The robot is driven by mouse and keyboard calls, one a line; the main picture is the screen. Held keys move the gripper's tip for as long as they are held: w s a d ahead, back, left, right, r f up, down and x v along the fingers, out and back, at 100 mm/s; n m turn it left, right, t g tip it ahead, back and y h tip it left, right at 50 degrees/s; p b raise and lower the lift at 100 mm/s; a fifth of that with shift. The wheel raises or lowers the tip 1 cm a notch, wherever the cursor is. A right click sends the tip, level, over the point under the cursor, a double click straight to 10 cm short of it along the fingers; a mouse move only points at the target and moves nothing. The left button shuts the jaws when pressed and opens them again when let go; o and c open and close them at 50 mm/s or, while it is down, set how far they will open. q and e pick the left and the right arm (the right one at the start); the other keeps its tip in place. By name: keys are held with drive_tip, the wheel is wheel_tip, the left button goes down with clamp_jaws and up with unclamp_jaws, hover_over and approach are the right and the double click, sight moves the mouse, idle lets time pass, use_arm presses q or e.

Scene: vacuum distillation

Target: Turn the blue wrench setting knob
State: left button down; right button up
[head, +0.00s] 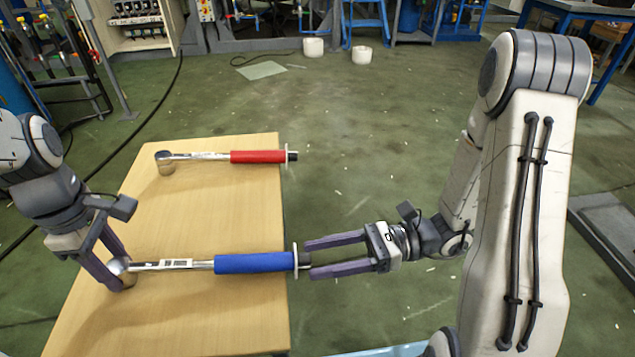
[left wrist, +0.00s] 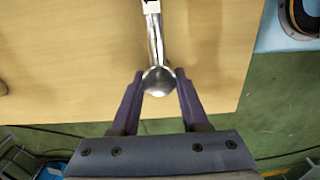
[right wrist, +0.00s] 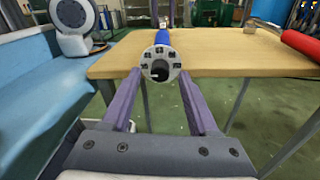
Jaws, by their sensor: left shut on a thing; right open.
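The blue wrench (head: 256,263) lies across the near part of the wooden table, its round metal head to the left and its knob end at the table's right edge. My left gripper (head: 122,276) is shut on the wrench head (left wrist: 159,80), with one finger on each side. The setting knob (head: 302,260) sits at the end of the blue handle beside a pale disc. My right gripper (head: 308,258) is open, with its fingertips on either side of the knob. In the right wrist view the knob's round end face (right wrist: 160,63) shows between the fingers.
A red wrench (head: 257,157) lies farther back on the wooden table (head: 200,215), parallel to the blue one. The tabletop between the two wrenches is clear. Two white buckets (head: 313,47) stand on the green floor far behind. Open floor lies right of the table.

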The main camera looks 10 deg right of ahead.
drive_tip(key=d, duration=1.1)
drive_tip(key=shift+w+d+r, duration=0.2)
drive_tip(key=shift+w+r, duration=0.05)
drive_tip(key=shift+w, duration=0.05)
use_arm(q)
drive_tip(key=shift+c, duration=1.6)
unclamp_jaws()
wheel_tip(320, 180, up, 12)
